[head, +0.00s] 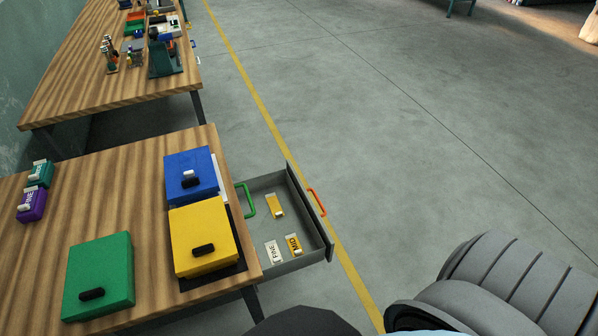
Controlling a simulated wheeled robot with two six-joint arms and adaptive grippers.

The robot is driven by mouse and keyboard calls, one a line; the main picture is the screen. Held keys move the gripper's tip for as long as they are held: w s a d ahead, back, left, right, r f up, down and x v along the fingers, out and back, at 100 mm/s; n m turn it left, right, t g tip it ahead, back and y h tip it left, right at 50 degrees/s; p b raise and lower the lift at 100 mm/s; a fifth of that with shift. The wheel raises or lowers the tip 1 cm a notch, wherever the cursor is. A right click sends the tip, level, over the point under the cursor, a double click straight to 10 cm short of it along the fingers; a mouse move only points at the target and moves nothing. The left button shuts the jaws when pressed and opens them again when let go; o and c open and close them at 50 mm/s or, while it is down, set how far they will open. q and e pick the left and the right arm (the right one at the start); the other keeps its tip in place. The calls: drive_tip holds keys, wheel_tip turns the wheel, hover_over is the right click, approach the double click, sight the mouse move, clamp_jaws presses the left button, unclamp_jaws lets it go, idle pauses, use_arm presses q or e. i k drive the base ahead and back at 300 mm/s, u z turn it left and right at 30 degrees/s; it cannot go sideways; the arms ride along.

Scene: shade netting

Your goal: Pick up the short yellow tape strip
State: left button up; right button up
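A short yellow strip (275,206) lies flat in the open grey drawer (319,249), toward its far end, with a small pale piece at its lower edge. A white label marked FINE (272,252) and a yellow label marked MID (293,245) lie nearer in the same drawer. The drawer sticks out from the right side of the near wooden table. Neither of my grippers is in view.
On the near table (55,245) stand a blue box (190,165), a yellow box (203,230), a green box (100,270) and small teal and purple blocks. An orange handle (317,202) is on the drawer's outer front. A cluttered table stands behind; the floor right is clear.

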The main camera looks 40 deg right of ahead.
sight(277, 211)
drive_tip(key=z, duration=0.95)
